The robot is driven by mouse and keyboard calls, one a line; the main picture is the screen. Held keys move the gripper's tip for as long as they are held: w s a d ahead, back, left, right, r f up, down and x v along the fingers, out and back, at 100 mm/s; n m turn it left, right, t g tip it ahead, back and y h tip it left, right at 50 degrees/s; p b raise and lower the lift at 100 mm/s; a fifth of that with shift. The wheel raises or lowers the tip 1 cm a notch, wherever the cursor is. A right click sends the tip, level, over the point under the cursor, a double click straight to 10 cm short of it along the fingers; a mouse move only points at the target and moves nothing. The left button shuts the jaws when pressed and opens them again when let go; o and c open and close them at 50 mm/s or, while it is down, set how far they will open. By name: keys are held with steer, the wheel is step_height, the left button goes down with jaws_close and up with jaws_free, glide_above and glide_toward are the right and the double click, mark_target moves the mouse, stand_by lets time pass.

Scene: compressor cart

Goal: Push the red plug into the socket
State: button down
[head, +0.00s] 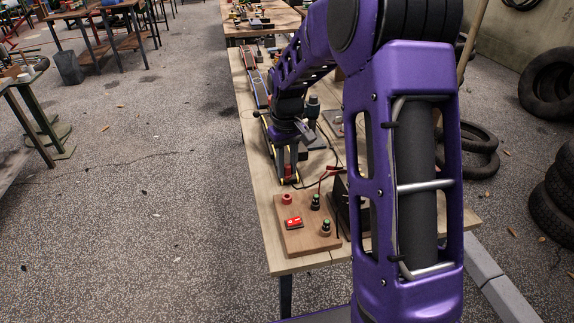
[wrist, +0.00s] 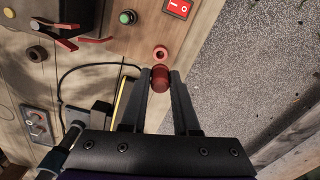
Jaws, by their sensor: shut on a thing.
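The red plug (wrist: 160,78) is held between the two dark fingers of my gripper (wrist: 160,84). In the head view my gripper (head: 288,181) points down at the table, with the plug (head: 288,171) showing red between the fingers. The socket is a red ring with a dark hole (wrist: 161,53), just above the plug in the wrist view. In the head view the socket (head: 286,199) sits on the wooden board, nearer the camera than the plug. The plug is apart from the socket. Its lower end is hidden, and its exact height cannot be told.
The table edge is close to the left of the board.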

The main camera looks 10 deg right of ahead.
mark_target(287, 181)
steer(key=shift+f+b, duration=1.45)
steer(key=shift+f, duration=0.95)
steer(key=shift+f+b, duration=0.55)
steer(key=shift+f, duration=0.85)
stand_by(1.4)
steer(key=c, duration=0.6)
jaws_free()
steer(key=shift+o, duration=0.3)
steer(key=o, duration=0.4)
steer(key=shift+o, duration=0.2)
steer(key=shift+r, duration=0.1)
steer(key=shift+r+p, duration=2.75)
steer(key=shift+r, duration=0.7)
